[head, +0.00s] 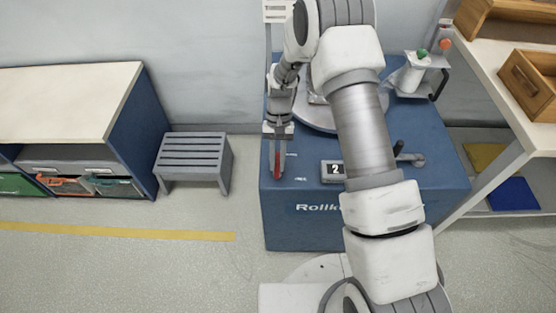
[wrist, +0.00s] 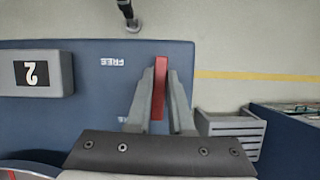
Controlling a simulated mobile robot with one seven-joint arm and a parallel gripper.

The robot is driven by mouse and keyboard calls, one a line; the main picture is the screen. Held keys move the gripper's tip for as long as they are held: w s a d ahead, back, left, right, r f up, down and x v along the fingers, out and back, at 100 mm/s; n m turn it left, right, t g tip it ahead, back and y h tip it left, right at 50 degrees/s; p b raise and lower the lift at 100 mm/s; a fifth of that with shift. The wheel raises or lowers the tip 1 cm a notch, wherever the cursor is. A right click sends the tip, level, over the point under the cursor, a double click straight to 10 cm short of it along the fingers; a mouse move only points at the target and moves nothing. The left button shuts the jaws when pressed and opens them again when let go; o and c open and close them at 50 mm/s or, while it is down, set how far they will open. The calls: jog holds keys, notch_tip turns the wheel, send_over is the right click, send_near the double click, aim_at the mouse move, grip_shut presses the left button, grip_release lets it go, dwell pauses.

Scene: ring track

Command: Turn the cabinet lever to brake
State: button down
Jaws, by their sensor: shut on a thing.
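The blue cabinet (head: 285,222) stands in front of me, with a red lever (head: 277,158) at the left of its top. My gripper (head: 277,134) points down and is shut on the red lever. In the wrist view, the lever (wrist: 160,90) is a narrow red bar between the two grey fingers (wrist: 160,100). A FREE label (wrist: 112,61), upside down there, lies beside the lever's end. Another small marking (head: 291,154) shows near the lever in the head view, too small to read. The lever's base is hidden by my gripper.
A box marked 2 (head: 332,172) and a crank (head: 410,158) are on the cabinet top, right of the lever. A grey slatted stool (head: 193,155) stands at left, beside a shelf unit (head: 75,95). A table with wooden boxes (head: 528,82) is at right.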

jog(key=shift+n, duration=0.4)
jog(key=c, duration=0.8)
grip_release()
jog(key=p+v, duration=0.3)
jog(key=v, duration=1.4)
jog(key=shift+a+r, duration=0.25)
jog(key=shift+r, duration=0.1)
